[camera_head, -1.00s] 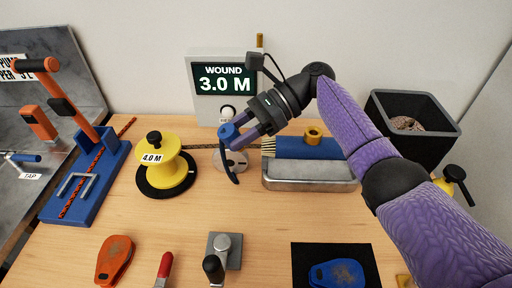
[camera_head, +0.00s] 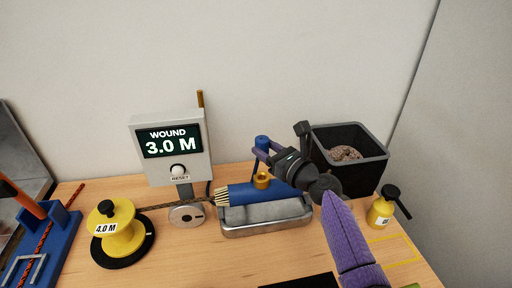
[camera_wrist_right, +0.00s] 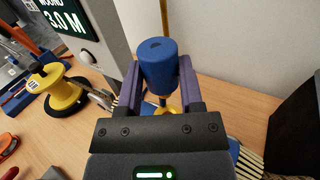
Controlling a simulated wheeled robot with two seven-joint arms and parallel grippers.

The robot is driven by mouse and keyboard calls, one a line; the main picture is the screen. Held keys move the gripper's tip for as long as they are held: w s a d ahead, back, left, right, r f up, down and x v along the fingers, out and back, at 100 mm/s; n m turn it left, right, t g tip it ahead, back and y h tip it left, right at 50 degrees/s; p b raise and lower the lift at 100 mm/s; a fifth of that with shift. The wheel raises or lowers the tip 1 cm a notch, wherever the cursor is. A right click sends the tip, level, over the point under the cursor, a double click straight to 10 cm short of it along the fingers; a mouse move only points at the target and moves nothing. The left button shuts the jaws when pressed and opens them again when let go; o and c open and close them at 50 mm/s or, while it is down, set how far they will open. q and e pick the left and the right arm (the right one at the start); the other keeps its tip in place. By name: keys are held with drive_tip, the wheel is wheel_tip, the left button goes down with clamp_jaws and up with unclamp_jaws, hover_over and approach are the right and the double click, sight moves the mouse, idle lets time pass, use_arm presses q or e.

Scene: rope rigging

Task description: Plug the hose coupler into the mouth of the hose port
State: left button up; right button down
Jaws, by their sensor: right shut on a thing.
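The hose coupler (camera_head: 262,143) is a blue cylinder held upright between the fingers of my right gripper (camera_head: 270,152). In the right wrist view the coupler (camera_wrist_right: 158,66) sits between the two purple fingers, which are shut on it. A brass ring (camera_head: 262,181), which looks like the mouth of the hose port, stands on top of a blue horizontal cylinder (camera_head: 237,193) in a metal tray. The coupler's lower end appears just above the ring in the head view; I cannot tell the exact gap. The ring is partly hidden in the wrist view. My left gripper is not in view.
A display box (camera_head: 137,165) reading 3.0 M stands left of the tray (camera_head: 265,227). A yellow spool (camera_head: 122,240) with rope is further left. A black bin (camera_head: 360,172) and a yellow bottle (camera_head: 380,213) stand to the right. The front table is mostly clear.

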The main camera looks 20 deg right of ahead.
sight(267, 179)
drive_tip(key=shift+d+r+n+g+y+b, duration=0.15)
drive_tip(key=shift+n+g+y+b, duration=0.25)
drive_tip(key=shift+n+y+b, duration=0.4)
wheel_tip(267, 179, down, 3)
drive_tip(key=shift+f+y+b, duration=0.1)
drive_tip(key=shift+y+b, duration=0.3)
drive_tip(key=shift+b, duration=0.75)
drive_tip(key=shift+s+f+b, duration=0.1)
drive_tip(key=shift+f+b, duration=0.5)
drive_tip(key=shift+f, duration=0.15)
drive_tip(key=shift+r+p, duration=0.1)
drive_tip(key=shift+p, duration=0.45)
drive_tip(key=shift+f+b, duration=1.05)
drive_tip(key=shift+f, duration=0.3)
drive_tip(key=shift+c, duration=0.7)
unclamp_jaws()
